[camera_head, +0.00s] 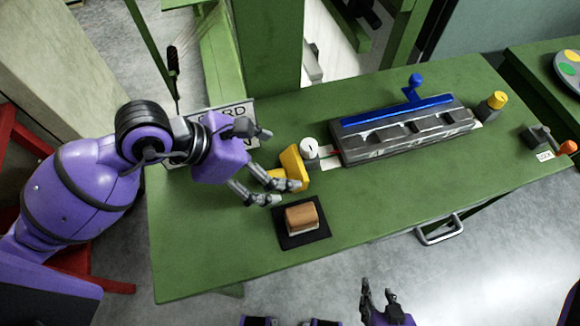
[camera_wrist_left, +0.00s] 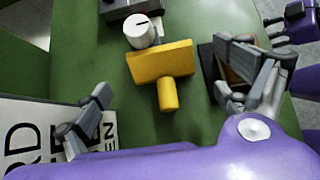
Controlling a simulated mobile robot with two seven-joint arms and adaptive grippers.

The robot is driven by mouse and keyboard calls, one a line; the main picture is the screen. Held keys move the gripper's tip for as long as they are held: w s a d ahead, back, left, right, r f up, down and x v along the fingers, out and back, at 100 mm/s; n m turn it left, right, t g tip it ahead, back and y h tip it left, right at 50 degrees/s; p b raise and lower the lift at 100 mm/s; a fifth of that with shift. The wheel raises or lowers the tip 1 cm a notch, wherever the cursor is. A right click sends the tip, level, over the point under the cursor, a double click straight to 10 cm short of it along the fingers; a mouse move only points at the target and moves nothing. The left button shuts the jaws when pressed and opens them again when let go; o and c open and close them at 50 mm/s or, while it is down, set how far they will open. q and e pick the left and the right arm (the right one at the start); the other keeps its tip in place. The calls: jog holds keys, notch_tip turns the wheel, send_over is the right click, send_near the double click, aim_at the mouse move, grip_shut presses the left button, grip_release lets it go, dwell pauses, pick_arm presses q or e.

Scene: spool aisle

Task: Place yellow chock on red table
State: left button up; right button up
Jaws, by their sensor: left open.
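The yellow chock (camera_head: 291,167) is on the green table, a block with a round yellow handle; it also shows in the left wrist view (camera_wrist_left: 162,64). Its handle points towards my left gripper (camera_head: 268,166). That gripper is open, with its fingers spread on either side of the handle and apart from it. In the left wrist view the chock lies between the spread fingers, slightly beyond their tips. My right gripper (camera_head: 379,292) is empty at the bottom, its fingers apart. Red parts (camera_head: 70,265) show at the left, largely hidden behind my left arm; their top is unclear.
A white knob (camera_head: 310,148) stands right behind the chock. A brown-topped block (camera_head: 302,217) sits on a black pad in front. A grey rack with a blue bar (camera_head: 400,130) lies to the right. A lettered sign (camera_head: 238,112) is under my left gripper. The table's front left is clear.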

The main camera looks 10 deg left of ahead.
aim_at(293, 166)
pick_arm(q)
jog(key=shift+x, duration=1.95)
jog(key=shift+d+r, duration=0.15)
jog(key=c, duration=1.5)
